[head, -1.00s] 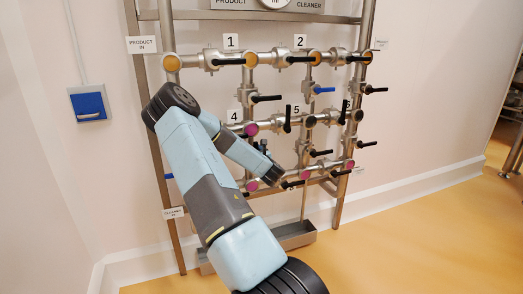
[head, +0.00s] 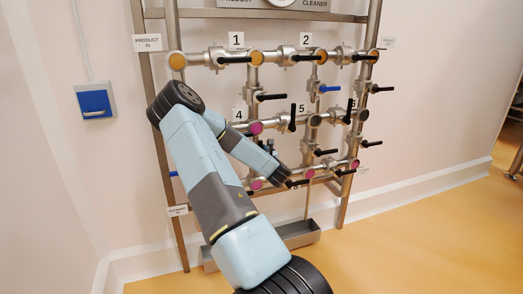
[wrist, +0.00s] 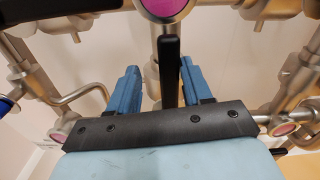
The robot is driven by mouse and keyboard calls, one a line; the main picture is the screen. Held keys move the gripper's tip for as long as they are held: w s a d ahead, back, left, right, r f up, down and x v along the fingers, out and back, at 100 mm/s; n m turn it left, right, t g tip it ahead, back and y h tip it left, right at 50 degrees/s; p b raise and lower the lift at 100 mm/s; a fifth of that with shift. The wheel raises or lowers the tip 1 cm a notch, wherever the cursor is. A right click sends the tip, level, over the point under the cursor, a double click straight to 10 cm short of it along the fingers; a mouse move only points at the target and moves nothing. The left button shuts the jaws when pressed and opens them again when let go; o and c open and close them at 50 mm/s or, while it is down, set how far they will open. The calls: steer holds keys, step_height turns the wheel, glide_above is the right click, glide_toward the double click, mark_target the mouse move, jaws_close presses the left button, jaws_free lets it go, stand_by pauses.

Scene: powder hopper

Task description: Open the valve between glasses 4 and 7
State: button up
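Magenta sight glass 4 (head: 255,127) and a lower magenta glass (head: 256,183), which I take as glass 7, sit on the left of the pipe rack. My arm covers most of the pipe between them in the head view. In the wrist view a black valve handle (wrist: 169,70) appears upright below a magenta glass (wrist: 163,7). My gripper (wrist: 158,82) is open, its blue fingers on either side of the handle. A gap shows on both sides, wider on the left. The handle's lower end is hidden behind my gripper body. My gripper is mostly hidden in the head view.
Other black valve handles, such as one right of glass 4 (head: 293,116), stick out close by. A blue handle (head: 329,88) is higher up. A metal trough (head: 298,232) stands at the rack's foot. The floor (head: 420,235) at the right is clear.

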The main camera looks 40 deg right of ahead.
steer(key=v, duration=1.2)
